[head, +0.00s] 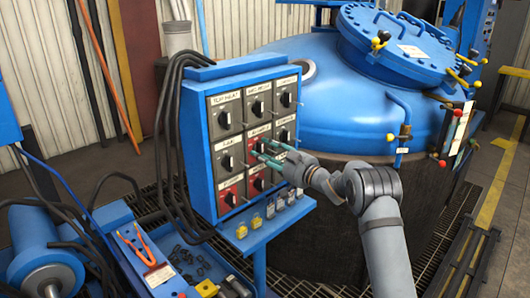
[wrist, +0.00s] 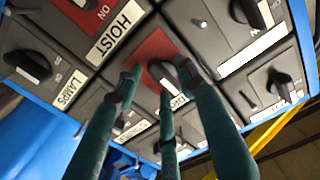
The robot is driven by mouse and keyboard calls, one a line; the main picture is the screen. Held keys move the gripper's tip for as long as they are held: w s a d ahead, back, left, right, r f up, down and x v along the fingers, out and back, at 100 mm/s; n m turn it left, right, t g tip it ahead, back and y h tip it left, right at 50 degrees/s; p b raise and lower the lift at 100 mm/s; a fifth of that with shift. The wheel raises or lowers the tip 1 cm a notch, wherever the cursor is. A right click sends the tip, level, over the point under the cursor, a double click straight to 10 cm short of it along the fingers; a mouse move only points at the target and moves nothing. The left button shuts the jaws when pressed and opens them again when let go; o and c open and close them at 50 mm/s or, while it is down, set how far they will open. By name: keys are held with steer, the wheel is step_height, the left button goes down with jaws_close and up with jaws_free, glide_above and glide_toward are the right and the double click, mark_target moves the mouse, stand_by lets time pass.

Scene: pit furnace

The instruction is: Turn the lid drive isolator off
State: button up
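The blue isolator panel (head: 222,75) carries a grid of grey and red plates with black rotary knobs. My gripper (head: 262,152) reaches its centre from the right, hiding part of the middle and lower plates. In the wrist view, the three green fingers of my gripper (wrist: 160,80) are spread around a black knob (wrist: 166,72) on a red plate (wrist: 152,50). Whether a finger touches this knob is unclear. The label below it is partly hidden by the fingers, so I cannot read it as lid drive. A HOIST label (wrist: 114,33) is at its upper left.
A LAMPS label (wrist: 69,90) and other knobs (wrist: 285,85) surround the red plate closely. Black cables (head: 167,130) run down the panel's left side.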

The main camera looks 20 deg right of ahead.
steer(key=shift+c, duration=1)
steer(key=c, duration=0.7)
jaws_close()
steer(key=shift+f+n+b, duration=0.1)
steer(key=shift+n+b, duration=0.3)
steer(key=shift+b, duration=0.15)
steer(key=n+b, duration=1.2)
steer(key=shift+r+n+b, duration=0.25)
steer(key=shift+n+b, duration=0.05)
steer(key=shift+a+r+n+b, duration=0.15)
steer(key=shift+n+b, duration=0.55)
steer(key=shift+n, duration=0.45)
steer(key=shift+d+r+n+b, duration=0.1)
steer(key=shift+n+b, duration=0.6)
steer(key=shift+n, duration=0.45)
